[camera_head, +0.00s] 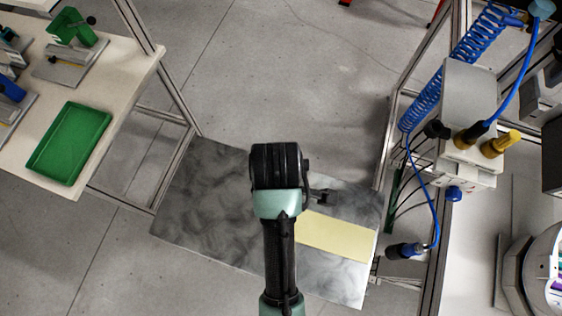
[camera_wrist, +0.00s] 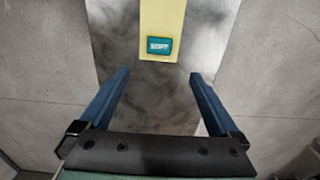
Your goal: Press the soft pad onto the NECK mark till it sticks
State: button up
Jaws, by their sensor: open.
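My gripper (camera_wrist: 158,76) is open and empty, its two blue fingers spread wide in the wrist view. Past the fingertips lies a small teal pad (camera_wrist: 159,46) with pale lettering that seems to read SOFT. The pad rests near the end of a yellow strip (camera_wrist: 160,15), apart from the fingers. In the head view the yellow strip (camera_head: 340,236) lies on the right part of the grey table, and my gripper (camera_head: 323,196) is partly hidden behind my arm. The teal pad cannot be made out there. No helmet shell or NECK mark shows in either view.
The mottled grey table (camera_head: 205,205) is bare on its left. A pale bench (camera_head: 118,70) with a green tray (camera_head: 72,143) stands at the left. A metal frame post (camera_head: 384,140), a grey box (camera_head: 468,110) and blue coiled hose (camera_head: 450,62) border the right side.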

jog(key=f, duration=0.6)
jog(key=shift+s+d, duration=0.15)
jog(key=shift+d, duration=0.1)
jog(key=shift+f+p, duration=0.7)
jog(key=shift+f, duration=2.25)
jog(key=shift+r, duration=0.1)
jog(key=c, duration=1.4)
